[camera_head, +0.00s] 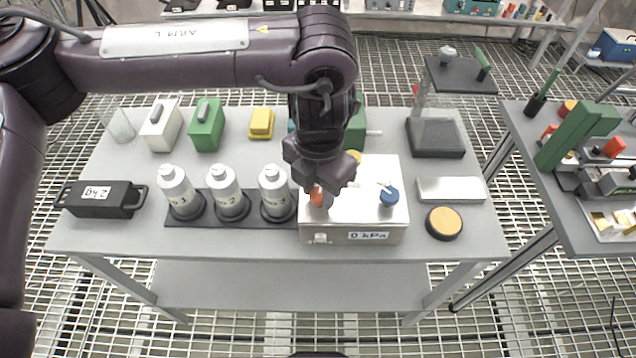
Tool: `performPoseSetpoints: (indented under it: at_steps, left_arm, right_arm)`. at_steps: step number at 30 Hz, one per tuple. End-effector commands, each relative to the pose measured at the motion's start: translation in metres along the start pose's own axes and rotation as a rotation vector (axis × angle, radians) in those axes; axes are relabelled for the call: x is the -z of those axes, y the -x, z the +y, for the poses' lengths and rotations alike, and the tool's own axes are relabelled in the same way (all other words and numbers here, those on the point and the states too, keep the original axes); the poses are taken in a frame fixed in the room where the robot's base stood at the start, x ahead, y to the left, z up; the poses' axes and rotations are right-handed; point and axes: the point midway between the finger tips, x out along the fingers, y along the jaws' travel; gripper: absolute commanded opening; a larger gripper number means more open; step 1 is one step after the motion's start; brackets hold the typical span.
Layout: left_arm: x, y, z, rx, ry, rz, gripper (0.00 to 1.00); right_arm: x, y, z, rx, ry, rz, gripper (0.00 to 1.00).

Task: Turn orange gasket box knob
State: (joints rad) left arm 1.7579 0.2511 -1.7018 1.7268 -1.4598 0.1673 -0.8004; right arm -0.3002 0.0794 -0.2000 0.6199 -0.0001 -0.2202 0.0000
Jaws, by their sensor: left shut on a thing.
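The gasket box (352,226) is a steel box on the grey table, with a "0 kPa" label on its front. Its orange knob (317,196) is on the top at the left, partly hidden by my left gripper (318,190). My left gripper reaches down from above and is shut on the orange knob. The fingertips are small and partly hidden by the wrist. A blue knob (388,195) is on the right of the box top and a yellow knob (354,156) at its back. The orange knob's turn angle cannot be told. My right gripper is not in view.
Several white bottles (228,190) stand on a dark mat close left of the box. A steel block (451,190) and a round orange-topped puck (444,223) lie to the right. A black handled case (102,199) is at the far left. The front table strip is clear.

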Motion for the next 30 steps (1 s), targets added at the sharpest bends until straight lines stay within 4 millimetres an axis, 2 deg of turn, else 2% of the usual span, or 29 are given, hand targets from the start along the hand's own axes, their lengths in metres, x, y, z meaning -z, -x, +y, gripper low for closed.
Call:
performPoseSetpoints:
  at_steps: [18,30]
  left_arm:
    - [-0.003,0.005,-0.001,0.000,0.588,-0.008,0.09]
    - [-0.004,0.005,-0.001,0.001,0.891,-0.009,0.09]
  right_arm:
    - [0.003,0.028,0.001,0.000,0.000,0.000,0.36]
    - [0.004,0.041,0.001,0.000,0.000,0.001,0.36]
